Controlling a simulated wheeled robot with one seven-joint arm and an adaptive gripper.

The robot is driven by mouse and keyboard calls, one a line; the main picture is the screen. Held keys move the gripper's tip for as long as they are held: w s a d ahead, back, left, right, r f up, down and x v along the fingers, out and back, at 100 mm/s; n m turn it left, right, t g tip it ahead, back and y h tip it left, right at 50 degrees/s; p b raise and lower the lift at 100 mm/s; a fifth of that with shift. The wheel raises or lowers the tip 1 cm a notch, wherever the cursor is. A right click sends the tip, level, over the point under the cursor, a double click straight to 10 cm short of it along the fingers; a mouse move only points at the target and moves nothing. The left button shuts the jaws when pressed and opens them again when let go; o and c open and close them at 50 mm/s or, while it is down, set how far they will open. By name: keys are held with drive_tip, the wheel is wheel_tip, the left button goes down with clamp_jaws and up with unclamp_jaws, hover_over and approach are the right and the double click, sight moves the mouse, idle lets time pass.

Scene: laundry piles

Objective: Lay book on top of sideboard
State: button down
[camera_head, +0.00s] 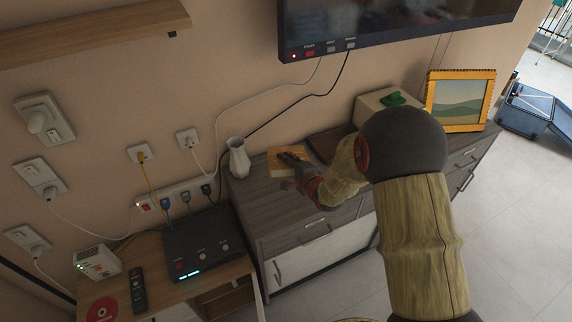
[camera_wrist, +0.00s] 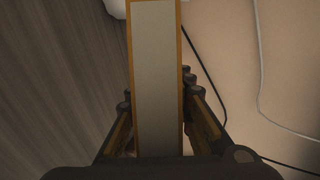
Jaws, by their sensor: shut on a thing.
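The book (camera_head: 279,163) has orange covers. In the wrist view the book (camera_wrist: 157,70) shows a pale page edge between two orange cover edges and stands between my fingers. My gripper (camera_head: 296,176) is shut on it; the fingers (camera_wrist: 158,135) press on both covers. The grey wood sideboard (camera_head: 262,205) lies beneath, and its top (camera_wrist: 50,80) fills the left of the wrist view. The book is over the sideboard's left part, near the wall. I cannot tell whether it touches the top. My arm hides part of the sideboard.
A white vase (camera_head: 239,160) stands close left of the book. A box with a green item (camera_head: 393,99) and an orange picture frame (camera_head: 460,101) stand farther right. A TV (camera_head: 390,25) hangs above. Cables (camera_head: 312,98) run down the wall behind.

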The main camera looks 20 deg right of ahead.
drive_tip(key=shift+f+b, duration=3.3)
drive_tip(key=shift+f, duration=1.3)
drive_tip(key=c, duration=1.6)
unclamp_jaws()
drive_tip(key=shift+o, duration=0.5)
drive_tip(key=shift+f, duration=0.1)
drive_tip(key=v, duration=1.2)
